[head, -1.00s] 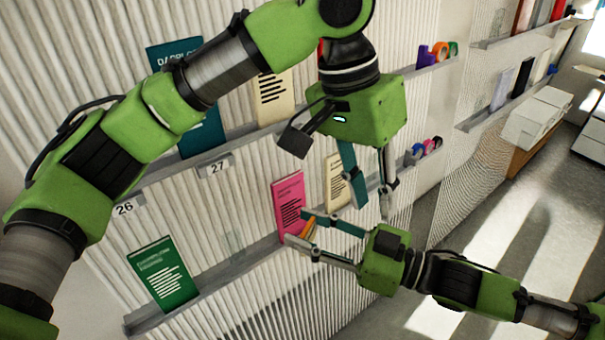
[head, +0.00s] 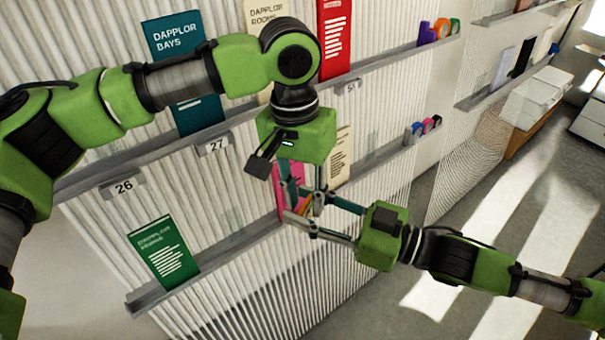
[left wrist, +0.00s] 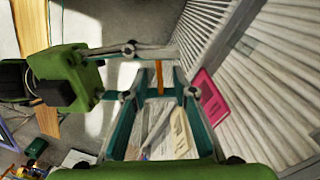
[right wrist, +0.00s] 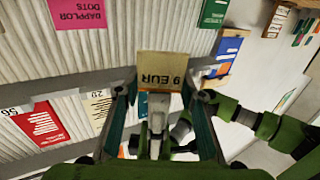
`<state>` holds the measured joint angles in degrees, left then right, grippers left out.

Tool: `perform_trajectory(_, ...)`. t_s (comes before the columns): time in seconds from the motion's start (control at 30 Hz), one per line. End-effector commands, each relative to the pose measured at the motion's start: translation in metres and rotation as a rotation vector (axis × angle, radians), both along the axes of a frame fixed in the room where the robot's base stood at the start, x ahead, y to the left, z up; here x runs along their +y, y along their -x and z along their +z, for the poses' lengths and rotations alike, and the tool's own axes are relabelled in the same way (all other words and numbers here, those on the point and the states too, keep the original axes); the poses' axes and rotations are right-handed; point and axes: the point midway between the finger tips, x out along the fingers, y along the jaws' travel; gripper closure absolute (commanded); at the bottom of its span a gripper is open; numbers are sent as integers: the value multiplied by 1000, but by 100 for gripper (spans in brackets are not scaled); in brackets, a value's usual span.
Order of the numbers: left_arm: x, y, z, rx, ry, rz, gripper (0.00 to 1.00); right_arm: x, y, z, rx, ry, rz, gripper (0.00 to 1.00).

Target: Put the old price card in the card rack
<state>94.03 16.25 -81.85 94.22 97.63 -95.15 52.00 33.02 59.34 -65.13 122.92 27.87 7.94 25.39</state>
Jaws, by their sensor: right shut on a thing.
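In the head view my right gripper (head: 302,207) is in front of the pink book and the card is mostly hidden. The left wrist view shows an orange strip (left wrist: 159,75), apparently the card edge-on, between my left gripper's spread fingers (left wrist: 162,85). My left gripper (head: 301,203) points down from above, close to the right one. I cannot make out a card rack with certainty.
A pink book (head: 283,205) and a cream book (head: 341,155) stand behind the grippers. A green book (head: 163,255) stands on the lower ledge (head: 215,263). Price tags 26 (head: 124,187) and 27 (head: 216,147) mark the ledge above. Open floor (head: 480,245) lies right.

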Motion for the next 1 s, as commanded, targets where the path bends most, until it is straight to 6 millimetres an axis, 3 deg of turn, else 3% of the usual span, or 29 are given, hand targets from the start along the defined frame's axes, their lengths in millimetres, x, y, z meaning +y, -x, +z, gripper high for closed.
perform_trajectory(0.2, -2, 1, -20, 1, 0, 0, 75, 0, 0, 0, 0, 0, 0, 74)
perform_trajectory(0.53, -2, 1, -22, 0, 1, -1, 75, 0, 0, 0, 0, 0, 0, 74)
perform_trajectory(0.63, -2, 1, -22, 0, 1, -1, 100, 0, 0, 0, 0, 0, 0, 74)
perform_trajectory(0.8, -2, 1, -22, 0, 1, -1, 100, 0, 0, 0, 0, 0, 0, 74)
perform_trajectory(0.83, -2, 1, -22, 0, 1, -1, 100, 0, 0, 0, 0, 0, 0, 58)
perform_trajectory(0.9, -2, 1, -22, 0, 1, -1, 100, 0, 0, 0, 0, 0, 0, 44)
perform_trajectory(1.0, -2, 1, -22, 0, 1, -1, 100, 0, 0, 0, 0, 0, 0, 44)
